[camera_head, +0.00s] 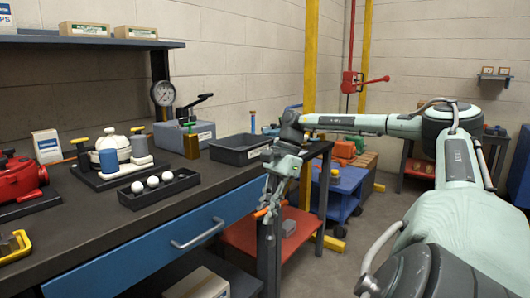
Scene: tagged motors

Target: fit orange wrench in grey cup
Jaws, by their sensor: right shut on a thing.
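My right gripper (268,196) is in front of the workbench's right end, beside the blue drawer front. It is shut on the orange wrench (262,212), of which only a small orange part shows below the fingers. The rest is hidden by the gripper or too small to make out. The gripper is well apart from that cylinder. My left gripper is not in view.
The dark workbench (80,235) holds a black tray with white balls (158,198), a white lidded pot (114,143), a red motor (20,178) and a dark open bin (241,158). A dial gauge (163,94) stands behind. A blue cart (342,190) stands right of the bench.

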